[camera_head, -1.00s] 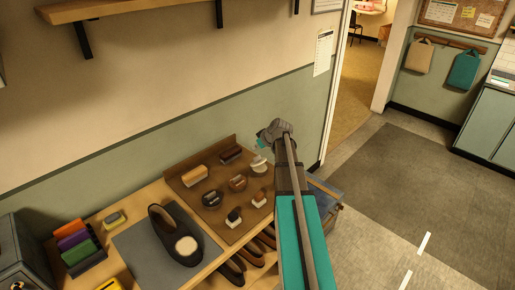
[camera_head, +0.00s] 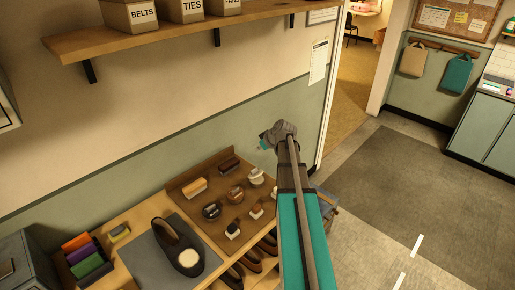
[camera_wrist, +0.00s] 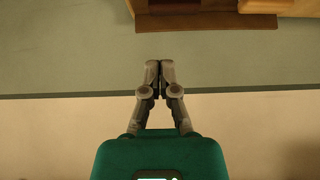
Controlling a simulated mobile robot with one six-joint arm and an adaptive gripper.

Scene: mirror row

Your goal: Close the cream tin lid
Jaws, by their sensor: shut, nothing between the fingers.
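The cream tin (camera_head: 256,177) stands at the back right of the brown board, its pale lid appearing raised, though it is small in the head view. My gripper (camera_head: 279,134) is above and to the right of the tin, apart from it. In the wrist view my gripper (camera_wrist: 157,72) has its fingers together with nothing between them. The wrist view shows the wall behind the fingers and no tin.
A brown tin (camera_head: 236,195), a dark tin (camera_head: 212,211) and brushes share the brown board (camera_head: 190,180). A black shoe (camera_head: 180,247) lies on a grey mat to the left. A shelf (camera_head: 180,32) with labelled boxes hangs above. Open floor lies right.

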